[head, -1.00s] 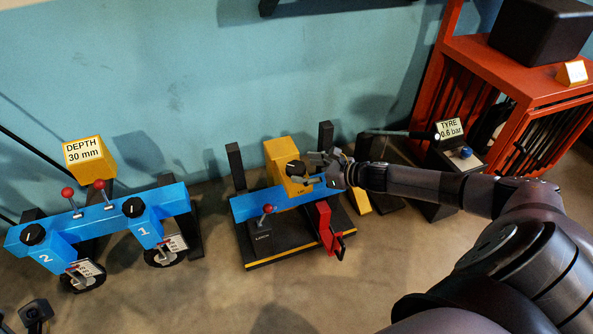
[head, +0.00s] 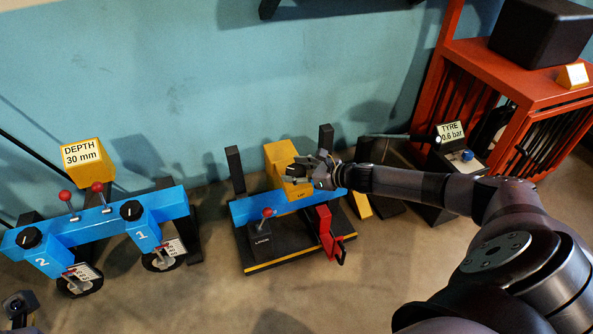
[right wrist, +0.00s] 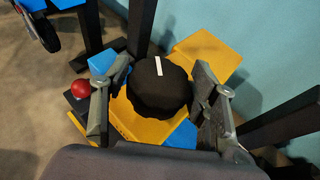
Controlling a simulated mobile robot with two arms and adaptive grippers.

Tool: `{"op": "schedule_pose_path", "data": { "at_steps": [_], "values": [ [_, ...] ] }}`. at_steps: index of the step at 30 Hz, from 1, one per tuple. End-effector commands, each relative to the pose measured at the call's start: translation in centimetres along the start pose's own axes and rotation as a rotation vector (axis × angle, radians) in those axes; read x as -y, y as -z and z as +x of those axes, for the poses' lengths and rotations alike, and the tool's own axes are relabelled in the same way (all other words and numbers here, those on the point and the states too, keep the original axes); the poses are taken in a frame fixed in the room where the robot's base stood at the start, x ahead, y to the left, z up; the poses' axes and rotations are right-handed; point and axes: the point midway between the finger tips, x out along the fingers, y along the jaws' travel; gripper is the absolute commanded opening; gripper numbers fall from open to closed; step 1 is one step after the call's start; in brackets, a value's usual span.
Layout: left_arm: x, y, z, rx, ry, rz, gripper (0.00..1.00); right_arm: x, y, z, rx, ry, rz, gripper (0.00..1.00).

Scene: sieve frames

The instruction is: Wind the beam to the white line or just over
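The blue beam (head: 241,209) is on a black frame at the middle of the head view, with a yellow box (head: 281,155) on it. A black round knob with a white mark on its top (right wrist: 158,92) sits on the yellow box in the right wrist view. My right gripper (head: 305,176) is over the knob and mostly hides it in the head view. Its fingers (right wrist: 160,100) are open, one on each side of the knob, with small gaps visible. I cannot make out a white line on the frame. A dark part at the lower left corner may be my left gripper (head: 18,307).
A red lever (head: 267,212) and a red crank-like part (head: 328,238) are at the frame's front. A second blue beam (head: 90,222) with two knobs stands left, below a DEPTH 30 mm sign (head: 83,153). A TYRE sign (head: 450,133) and an orange rack (head: 480,65) stand right.

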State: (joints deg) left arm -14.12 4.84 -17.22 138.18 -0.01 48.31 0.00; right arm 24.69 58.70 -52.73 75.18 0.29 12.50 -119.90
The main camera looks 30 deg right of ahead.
Motion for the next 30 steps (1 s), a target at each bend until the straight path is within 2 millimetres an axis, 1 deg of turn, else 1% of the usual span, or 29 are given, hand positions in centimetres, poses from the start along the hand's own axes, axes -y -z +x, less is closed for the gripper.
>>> {"op": "schedule_pose_path", "data": {
  "at_steps": [1,2,13,23,30],
  "values": [
    [0.0,-0.05,-0.06,0.002,0.0,0.0,0.4,0.01,0.01,-0.01,0.0,0.0,0.0,0.49],
    [0.0,-0.07,-0.1,0.004,0.0,0.0,0.4,0.01,0.01,-0.01,0.0,0.0,0.0,0.47],
    [-0.09,-0.26,-0.49,0.02,-0.007,-0.002,0.4,0.0,0.01,-0.02,0.0,0.0,0.0,0.22],
    [-0.1,-0.09,-0.15,0.014,-0.009,-0.002,0.4,-0.14,0.02,-0.05,0.0,0.037,0.019,0.22],
    [-0.06,0.37,0.17,0.015,0.0,-0.003,0.4,-0.33,-0.03,-0.06,0.0,0.158,0.074,0.22]
  ]
}}
